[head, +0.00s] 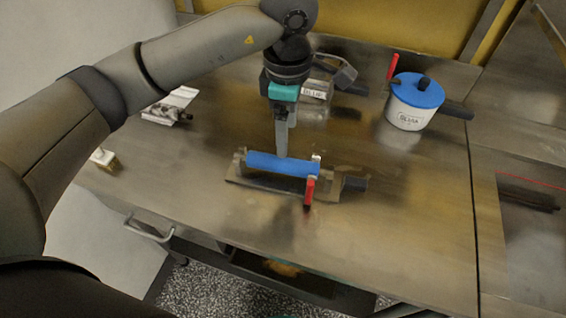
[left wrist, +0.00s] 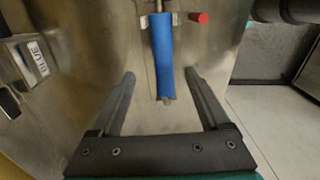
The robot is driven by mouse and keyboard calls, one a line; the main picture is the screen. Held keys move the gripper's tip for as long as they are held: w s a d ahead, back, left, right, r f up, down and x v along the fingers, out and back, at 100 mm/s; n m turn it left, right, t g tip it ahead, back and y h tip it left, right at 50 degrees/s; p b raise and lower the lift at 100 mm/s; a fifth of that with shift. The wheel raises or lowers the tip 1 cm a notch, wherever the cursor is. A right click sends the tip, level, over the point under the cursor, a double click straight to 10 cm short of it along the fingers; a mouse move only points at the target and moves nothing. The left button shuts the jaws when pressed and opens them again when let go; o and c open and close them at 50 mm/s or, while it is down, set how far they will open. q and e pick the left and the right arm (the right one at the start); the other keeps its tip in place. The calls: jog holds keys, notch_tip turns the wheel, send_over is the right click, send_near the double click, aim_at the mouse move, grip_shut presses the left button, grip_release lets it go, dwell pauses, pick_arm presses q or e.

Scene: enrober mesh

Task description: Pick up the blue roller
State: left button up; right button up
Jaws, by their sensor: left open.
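The blue roller (head: 283,164) lies in a metal cradle (head: 262,186) on the steel table, held between two end brackets. A red handle (head: 309,192) stands at the cradle's right front. My left gripper (head: 281,155) points down over the roller, near its middle-left in the head view. In the left wrist view the roller (left wrist: 163,55) runs lengthwise ahead, and its near end lies between the two open fingers (left wrist: 160,88). The fingers hold nothing. Whether they are level with the roller or above it is hard to tell. My right gripper is not in view.
A white pot with a blue lid (head: 417,91) stands at the back right, beside another red handle (head: 392,67). A container labelled BLUE (head: 314,90) stands behind my left gripper. Small metal parts (head: 168,112) lie at the left. The table's right front is clear.

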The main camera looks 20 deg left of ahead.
aim_at(283, 160)
pick_arm(q)
notch_tip(283, 160, down, 4)
jog(key=shift+r, duration=0.25)
jog(key=f, duration=0.4)
jog(key=shift+s+a+f, duration=0.3)
jog(key=shift+s, duration=0.05)
jog(key=shift+f, duration=0.4)
grip_shut()
jog(key=shift+r, duration=0.1)
